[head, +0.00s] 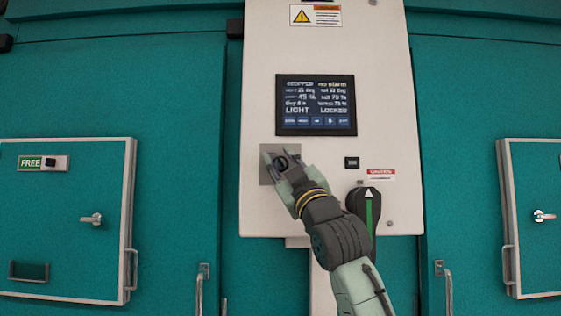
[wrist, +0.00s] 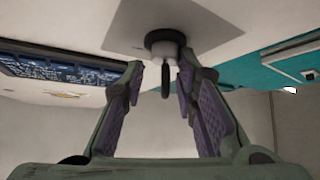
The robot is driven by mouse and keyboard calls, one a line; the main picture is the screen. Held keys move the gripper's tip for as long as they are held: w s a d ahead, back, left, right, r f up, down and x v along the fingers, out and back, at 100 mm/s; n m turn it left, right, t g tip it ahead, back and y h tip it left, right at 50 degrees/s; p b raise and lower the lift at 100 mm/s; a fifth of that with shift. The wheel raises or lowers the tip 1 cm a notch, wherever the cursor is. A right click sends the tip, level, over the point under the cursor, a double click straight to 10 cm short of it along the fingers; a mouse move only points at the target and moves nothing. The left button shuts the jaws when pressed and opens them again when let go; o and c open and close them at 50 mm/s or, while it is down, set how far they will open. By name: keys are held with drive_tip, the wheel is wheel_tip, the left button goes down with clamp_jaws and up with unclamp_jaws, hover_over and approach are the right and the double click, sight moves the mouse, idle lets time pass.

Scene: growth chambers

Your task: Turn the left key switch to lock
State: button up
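The key switch (wrist: 166,42) is a round black collar on a square grey plate (head: 265,176), left of centre below the display on the white panel. A dark key (wrist: 166,80) sticks out of it. My gripper (head: 281,165) is at the switch, seen from behind in the head view, its fingers covering part of the plate. In the wrist view my gripper (wrist: 162,75) is open, with the key between its two purple-padded fingers. A gap shows left of the key; the right finger is closer, and I cannot tell if it touches.
The display (head: 316,105) above reads LIGHT and LOCKED. A black rotary handle (head: 366,203) with a green stripe sits lower right, close to my arm. The left teal door carries a FREE indicator (head: 40,163) and a silver latch (head: 92,219).

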drive_tip(key=shift+a, duration=0.1)
drive_tip(key=shift+s+f, duration=0.1)
drive_tip(key=shift+s+f, duration=0.2)
drive_tip(key=shift+s, duration=0.05)
drive_tip(key=v, duration=1.1)
